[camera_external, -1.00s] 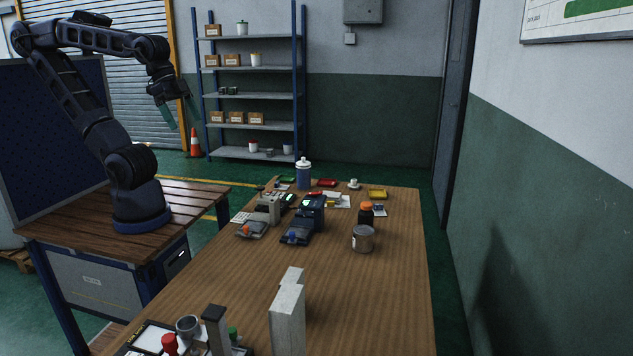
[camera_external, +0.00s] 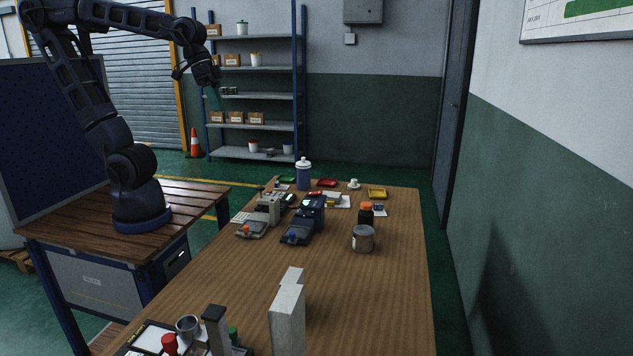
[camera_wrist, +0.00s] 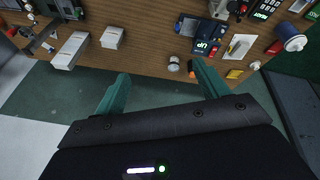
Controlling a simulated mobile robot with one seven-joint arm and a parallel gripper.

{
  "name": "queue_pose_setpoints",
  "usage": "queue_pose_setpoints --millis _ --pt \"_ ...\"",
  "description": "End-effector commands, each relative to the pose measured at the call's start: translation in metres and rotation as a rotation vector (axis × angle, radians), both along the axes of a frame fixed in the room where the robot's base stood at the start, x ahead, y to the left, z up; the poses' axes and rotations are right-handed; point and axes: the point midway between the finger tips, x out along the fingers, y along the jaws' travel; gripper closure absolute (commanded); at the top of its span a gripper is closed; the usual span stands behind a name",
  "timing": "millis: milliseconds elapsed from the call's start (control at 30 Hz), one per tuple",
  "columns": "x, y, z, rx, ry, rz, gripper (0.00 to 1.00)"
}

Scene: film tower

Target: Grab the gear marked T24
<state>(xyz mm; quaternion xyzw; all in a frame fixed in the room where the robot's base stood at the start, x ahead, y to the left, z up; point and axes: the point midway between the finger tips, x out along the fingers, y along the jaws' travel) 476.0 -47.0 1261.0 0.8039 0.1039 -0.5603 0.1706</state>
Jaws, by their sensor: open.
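I cannot make out a gear marked T24 in either view; any such marking is too small to read. My gripper (camera_external: 213,98) is raised in the air to the left of the wooden table (camera_external: 345,285), with the shelf rack behind it in the picture. In the wrist view my gripper (camera_wrist: 162,73) shows two green fingers spread wide with nothing between them. Past the fingers lie the dark floor and the table. A round grey metal can (camera_external: 363,238) stands at the table's right; its label is unreadable.
A blue device (camera_external: 311,211), two small scales, a white-capped bottle (camera_external: 303,174) and an orange-capped bottle (camera_external: 366,213) crowd the table's far half. Grey upright blocks (camera_external: 288,318) stand nearer. Bare wood lies between these groups. A shelf rack (camera_external: 250,96) stands behind.

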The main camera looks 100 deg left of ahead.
Motion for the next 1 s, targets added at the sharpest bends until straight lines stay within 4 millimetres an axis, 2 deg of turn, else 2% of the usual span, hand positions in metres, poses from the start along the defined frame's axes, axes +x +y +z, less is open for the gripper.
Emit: queue_pose_setpoints --millis 33,300,567,767,1000 --pt "0.015 0.008 0.002 -0.021 0.009 0.050 0.27" --pt "0.089 0.052 0.008 -0.137 0.039 0.317 0.27" --pt "0.156 0.109 0.000 -0.245 0.066 0.576 0.27" --pt "0.203 0.160 -0.016 -0.327 0.083 0.777 0.27" --pt "0.252 0.232 -0.046 -0.422 0.104 1.021 0.27"
